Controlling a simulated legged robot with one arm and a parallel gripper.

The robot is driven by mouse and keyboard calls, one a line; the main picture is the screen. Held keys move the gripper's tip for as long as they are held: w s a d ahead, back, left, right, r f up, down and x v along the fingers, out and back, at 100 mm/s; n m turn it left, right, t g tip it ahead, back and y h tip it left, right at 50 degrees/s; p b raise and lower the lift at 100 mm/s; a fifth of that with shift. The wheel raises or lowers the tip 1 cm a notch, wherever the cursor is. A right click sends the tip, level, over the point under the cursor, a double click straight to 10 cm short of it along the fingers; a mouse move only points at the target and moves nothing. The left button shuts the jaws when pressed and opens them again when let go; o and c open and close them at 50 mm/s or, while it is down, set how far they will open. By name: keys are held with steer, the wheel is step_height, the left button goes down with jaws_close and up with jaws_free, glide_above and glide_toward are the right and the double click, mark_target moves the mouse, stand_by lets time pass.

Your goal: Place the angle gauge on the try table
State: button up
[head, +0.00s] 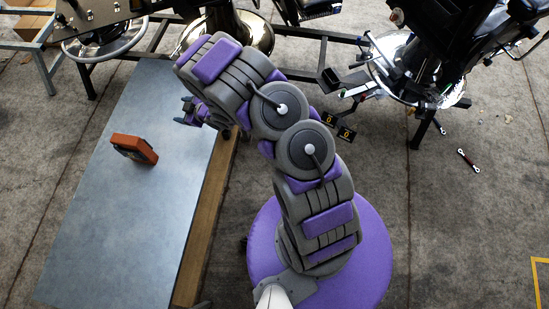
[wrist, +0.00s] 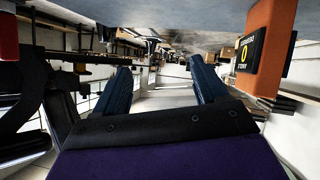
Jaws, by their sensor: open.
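An orange block with a dark face, which looks like the angle gauge (head: 134,149), stands on the blue-grey table top, probably the try table (head: 130,215). In the wrist view the orange gauge (wrist: 272,45) is at the upper right, with a yellow mark on its black display. The grey table surface (wrist: 190,18) fills the top of that view, which looks upside down. My gripper (head: 186,112) is over the table's right side, up and right of the gauge and apart from it. In the wrist view my gripper (wrist: 162,82) has its fingers spread with nothing between them.
Two small black boxes with yellow marks (head: 338,127) are right of my arm. Chairs with round metal bases (head: 400,75) stand along the back on a dark frame. A small red-and-white tool (head: 467,160) lies on the concrete floor at right. The table's near part is bare.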

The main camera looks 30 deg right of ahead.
steer(key=d+r+m+g+h, duration=0.1)
steer(key=d+r+m+h, duration=0.1)
steer(key=d+r+h, duration=0.65)
steer(key=s+d+r+m+g, duration=0.4)
steer(key=s+d+r+m, duration=0.1)
steer(key=s+d+r, duration=0.65)
steer(key=s+a+r+m+g, duration=0.1)
steer(key=s+r, duration=0.3)
steer(key=s, duration=0.7)
steer(key=s+a+r+m+g+y, duration=0.1)
steer(key=s+a+r+g, duration=0.2)
steer(key=s, duration=0.9)
steer(key=s+a+r+g, duration=0.3)
steer(key=s+r, duration=0.2)
steer(key=s, duration=0.7)
steer(key=shift+s+a+m+y, duration=0.2)
steer(key=shift+a+m+y, duration=0.15)
steer(key=shift+m, duration=0.05)
steer(key=shift+f, duration=0.15)
steer(key=shift+f+b, duration=0.5)
steer(key=shift+b, duration=0.1)
